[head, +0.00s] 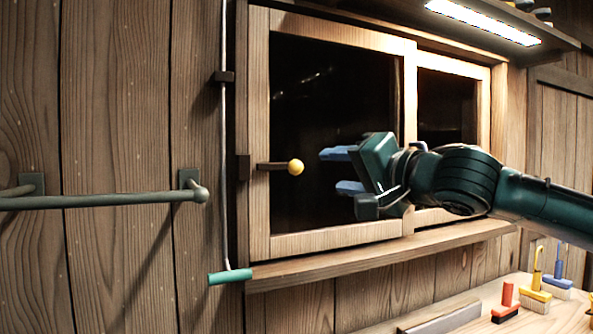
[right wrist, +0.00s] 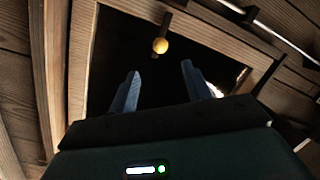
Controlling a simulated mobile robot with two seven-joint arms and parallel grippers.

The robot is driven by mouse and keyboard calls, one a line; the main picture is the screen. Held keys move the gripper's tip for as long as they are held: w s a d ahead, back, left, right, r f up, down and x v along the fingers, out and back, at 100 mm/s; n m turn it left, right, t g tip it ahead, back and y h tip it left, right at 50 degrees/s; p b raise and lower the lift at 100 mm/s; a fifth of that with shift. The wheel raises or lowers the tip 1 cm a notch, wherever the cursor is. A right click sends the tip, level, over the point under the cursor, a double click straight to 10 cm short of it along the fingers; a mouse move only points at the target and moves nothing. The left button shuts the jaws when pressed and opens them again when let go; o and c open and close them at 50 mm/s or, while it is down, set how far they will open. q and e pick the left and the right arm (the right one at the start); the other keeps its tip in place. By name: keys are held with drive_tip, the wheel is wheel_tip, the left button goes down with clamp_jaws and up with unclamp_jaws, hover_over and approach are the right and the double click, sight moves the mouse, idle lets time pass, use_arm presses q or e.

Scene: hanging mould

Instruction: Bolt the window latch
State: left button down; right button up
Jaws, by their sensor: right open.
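The window latch is a dark bar with a yellow ball knob (head: 296,167) at its right end. It lies level across the left side of the wooden window frame (head: 257,213), and the knob is in front of the dark pane. My right gripper (head: 340,171) is open and empty, to the right of the knob and apart from it, with its blue fingers pointing left. In the right wrist view the knob (right wrist: 160,46) shows beyond and between the two open fingers (right wrist: 160,88). My left gripper is not in view.
A cord with a green handle (head: 230,276) hangs left of the window. A green rail (head: 105,199) stands out from the left wall. A sill (head: 380,258) runs below the window. Several brushes (head: 506,303) stand on the bench at the lower right. A lit lamp (head: 483,21) is above.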

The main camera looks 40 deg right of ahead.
sight(300, 165)
drive_tip(key=w+p, duration=0.1)
drive_tip(key=w, duration=0.1)
drive_tip(key=w+p, duration=0.1)
drive_tip(key=w, duration=0.1)
drive_tip(key=w+p, duration=0.1)
drive_tip(key=w, duration=0.2)
drive_tip(key=shift+w+d+r, duration=0.1)
drive_tip(key=shift+d+r, duration=0.15)
drive_tip(key=shift+d, duration=0.05)
drive_tip(key=w+p, duration=0.2)
drive_tip(key=w, duration=0.1)
drive_tip(key=w+p, duration=0.1)
drive_tip(key=shift+w+d+p, duration=0.2)
drive_tip(key=shift+d+p, duration=0.1)
drive_tip(key=shift+p, duration=0.05)
drive_tip(key=shift+w+d+f, duration=0.1)
drive_tip(key=shift+w+f, duration=0.05)
drive_tip(key=shift+w, duration=0.35)
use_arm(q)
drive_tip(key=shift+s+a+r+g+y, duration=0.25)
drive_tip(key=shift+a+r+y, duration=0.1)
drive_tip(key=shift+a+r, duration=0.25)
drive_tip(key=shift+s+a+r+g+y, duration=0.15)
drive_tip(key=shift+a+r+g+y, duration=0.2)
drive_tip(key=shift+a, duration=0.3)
use_arm(e)
drive_tip(key=shift+w+f, duration=0.1)
